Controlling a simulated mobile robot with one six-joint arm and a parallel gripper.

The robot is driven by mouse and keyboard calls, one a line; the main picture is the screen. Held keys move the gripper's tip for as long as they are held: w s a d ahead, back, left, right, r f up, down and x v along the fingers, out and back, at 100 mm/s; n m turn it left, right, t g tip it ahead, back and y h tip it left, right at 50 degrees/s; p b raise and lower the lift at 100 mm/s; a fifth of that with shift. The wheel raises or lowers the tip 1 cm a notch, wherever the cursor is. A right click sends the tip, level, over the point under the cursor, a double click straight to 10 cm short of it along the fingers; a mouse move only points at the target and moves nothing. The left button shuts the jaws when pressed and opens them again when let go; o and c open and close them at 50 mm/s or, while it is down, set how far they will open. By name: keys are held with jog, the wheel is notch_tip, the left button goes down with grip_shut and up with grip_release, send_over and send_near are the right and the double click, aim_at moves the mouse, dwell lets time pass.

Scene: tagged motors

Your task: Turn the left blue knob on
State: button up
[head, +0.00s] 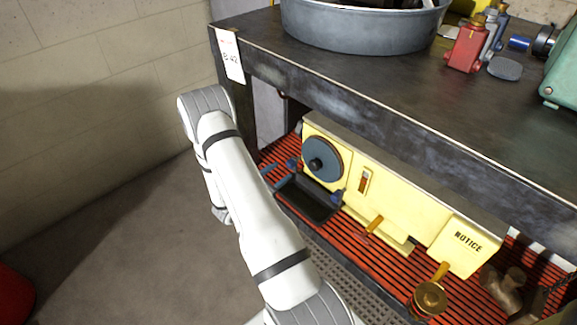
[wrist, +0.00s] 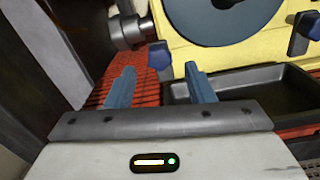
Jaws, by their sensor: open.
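The yellow machine (head: 390,208) stands on the lower red slatted shelf, with a dark round disc (head: 321,159) on its front. The left blue knob (wrist: 159,57) is at the lower left of the machine's face in the wrist view. A second blue knob (wrist: 304,34) is farther right; it also shows in the head view (head: 337,197). My gripper (wrist: 158,74) is open, its two blue fingers pointing toward the left knob. The knob appears between and beyond the fingertips; I see no contact. In the head view my arm partly covers the gripper.
A black tray (wrist: 255,90) juts out below the disc, close to my right finger. A grey metal fitting (wrist: 127,30) is left of the machine. The dark tabletop (head: 400,100) overhangs the shelf, and its leg stands to the left. Open floor lies left.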

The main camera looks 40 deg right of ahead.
aim_at(288, 165)
jog(key=d, duration=0.2)
jog(key=d+b, duration=0.1)
jog(key=d, duration=0.3)
jog(key=shift+w+d, duration=0.1)
jog(key=shift+w, duration=0.2)
jog(key=shift+c, duration=0.2)
jog(key=c, duration=0.9)
jog(key=shift+a, duration=0.7)
jog(key=shift+c, duration=0.3)
jog(key=shift+o, duration=0.2)
jog(key=shift+d, duration=0.7)
jog(key=shift+c, duration=0.2)
